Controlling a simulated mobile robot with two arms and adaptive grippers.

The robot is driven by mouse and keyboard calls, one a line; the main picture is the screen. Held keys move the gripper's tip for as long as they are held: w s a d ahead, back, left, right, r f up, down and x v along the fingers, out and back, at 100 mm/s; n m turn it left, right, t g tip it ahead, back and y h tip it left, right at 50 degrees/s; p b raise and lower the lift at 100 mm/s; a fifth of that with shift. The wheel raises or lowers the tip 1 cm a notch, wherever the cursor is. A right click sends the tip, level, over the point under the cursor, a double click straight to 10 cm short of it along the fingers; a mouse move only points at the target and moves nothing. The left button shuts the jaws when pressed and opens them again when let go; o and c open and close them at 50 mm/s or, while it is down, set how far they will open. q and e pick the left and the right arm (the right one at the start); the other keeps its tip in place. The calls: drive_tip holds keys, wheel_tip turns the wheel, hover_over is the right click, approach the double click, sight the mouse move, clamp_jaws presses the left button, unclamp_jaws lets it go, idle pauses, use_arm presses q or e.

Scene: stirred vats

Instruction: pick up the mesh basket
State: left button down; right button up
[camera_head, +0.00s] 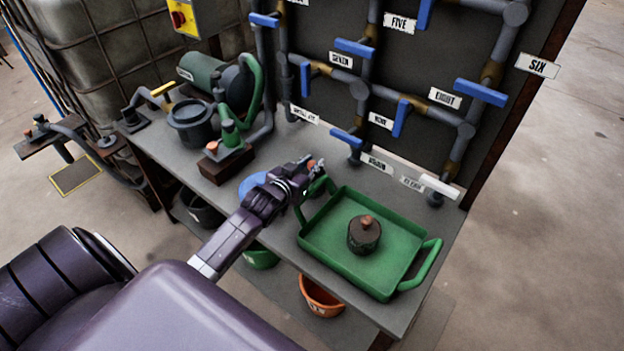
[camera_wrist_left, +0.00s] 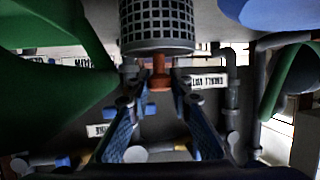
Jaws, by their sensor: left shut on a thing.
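The mesh basket (camera_wrist_left: 158,28) is a dark grey perforated cylinder with an orange-red knob. It shows at the top of the left wrist view, which looks upside down. My left gripper (camera_wrist_left: 160,88) has its two fingers on either side of the knob and is shut on it. In the head view my left gripper (camera_head: 313,167) is at the back left corner of the green tray. There only a bit of orange shows by the fingertips, and the basket's body is hidden. I cannot tell whether the basket touches the bench. My right gripper is not in view.
The green tray (camera_head: 332,258) holds a dark lidded pot (camera_head: 364,236). A blue round thing (camera_head: 252,184) lies partly under my left arm. A pump (camera_head: 205,75) and a dark pot (camera_head: 190,122) stand left. Labelled pipes with blue valve handles (camera_head: 480,92) rise behind. An orange bucket (camera_head: 321,298) is below.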

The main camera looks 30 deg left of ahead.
use_arm(q)
wheel_tip(320, 180, up, 20)
drive_tip(key=shift+p, duration=0.45)
